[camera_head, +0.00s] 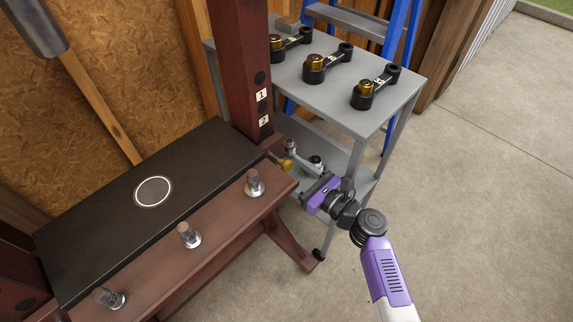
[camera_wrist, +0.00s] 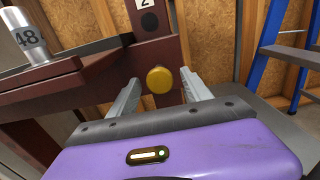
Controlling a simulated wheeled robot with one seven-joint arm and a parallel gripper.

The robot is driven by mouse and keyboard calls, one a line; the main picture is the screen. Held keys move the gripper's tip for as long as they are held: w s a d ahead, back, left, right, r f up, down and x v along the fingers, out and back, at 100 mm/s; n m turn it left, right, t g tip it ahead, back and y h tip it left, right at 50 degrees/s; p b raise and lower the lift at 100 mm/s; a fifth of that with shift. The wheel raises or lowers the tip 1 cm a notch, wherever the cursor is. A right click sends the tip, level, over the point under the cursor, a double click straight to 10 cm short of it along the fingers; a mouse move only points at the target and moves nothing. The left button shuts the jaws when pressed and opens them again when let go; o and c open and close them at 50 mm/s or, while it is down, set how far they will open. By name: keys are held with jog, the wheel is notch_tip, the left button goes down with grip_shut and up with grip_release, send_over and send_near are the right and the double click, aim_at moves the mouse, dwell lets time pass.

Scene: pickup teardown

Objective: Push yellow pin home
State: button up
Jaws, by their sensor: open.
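The yellow pin (camera_head: 286,164) sticks out from the dark red post near the end of the bench beam. In the wrist view its round yellow head (camera_wrist: 160,80) faces the camera, centred between the fingers. My gripper (camera_head: 305,182) is purple and black and is a short way to the right of the pin. In the wrist view my gripper (camera_wrist: 160,97) has its two grey fingers spread, one on each side of the pin head. I cannot tell whether either finger touches it. How deep the pin sits in the post is hidden behind its head.
A dark red post (camera_head: 236,62) carries labels 1 and 2. Metal pegs (camera_head: 189,235) stand on the beam (camera_head: 215,222). A grey cart (camera_head: 335,92) behind holds black wrenches with brass parts (camera_head: 319,66). A blue ladder (camera_head: 405,40) stands behind it. The concrete floor at right is clear.

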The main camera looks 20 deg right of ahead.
jog(key=shift+v, duration=2.75)
jog(key=shift+s+f, duration=0.1)
jog(key=s+a+f+n+g+h+p, duration=0.1)
jog(key=s+f+n+g+h+p, duration=0.4)
jog(key=s, duration=0.8)
jog(key=s+d+r+n+t+h, duration=0.1)
jog(key=s+r+n+h, duration=0.1)
jog(key=s+n, duration=0.7)
jog(key=s+r+n+t+p, duration=0.1)
jog(key=s+r+n, duration=0.4)
jog(key=r, duration=0.3)
jog(key=s+r+n+t+h+p, duration=0.1)
jog(key=s+r+n+p, duration=0.1)
jog(key=s+r+n, duration=0.3)
jog(key=s+d+r+n+t+p, duration=0.1)
jog(key=s+r+n, duration=0.4)
jog(key=r, duration=0.6)
jog(key=shift+r+n+p, duration=0.35)
jog(key=shift+n+p, duration=0.05)
jog(key=shift+n, duration=0.3)
